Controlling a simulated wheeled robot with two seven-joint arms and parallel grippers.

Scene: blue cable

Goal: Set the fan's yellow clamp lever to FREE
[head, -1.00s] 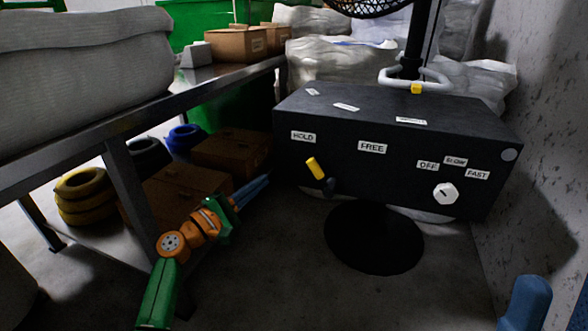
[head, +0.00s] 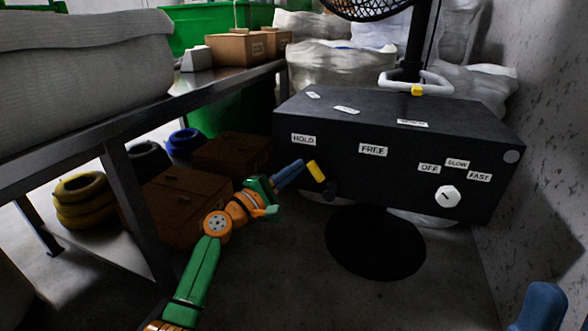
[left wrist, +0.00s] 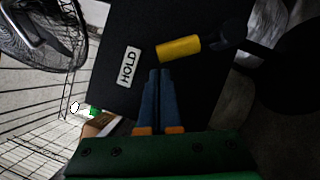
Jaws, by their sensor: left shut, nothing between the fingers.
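The yellow clamp lever (head: 316,171) is on the front of the dark fan box (head: 400,165), tilted up and left from its dark pivot toward the HOLD label (head: 303,140). The FREE label (head: 373,151) is to its right. My left gripper (head: 300,164) is shut and empty, its blue fingertips just left of the lever's yellow end. In the left wrist view the lever's yellow grip (left wrist: 179,48) lies just beyond the fingertips (left wrist: 160,72), beside the HOLD label (left wrist: 130,67). I cannot tell whether they touch. A blue part (head: 541,308) at lower right may be my right arm; its gripper is not visible.
A white knob (head: 447,196) sits on the box's right, under the OFF, SLOW and FAST labels. A metal table (head: 120,130) stands at left, with cardboard boxes (head: 180,200) and tyres (head: 82,200) below. A wall closes the right side.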

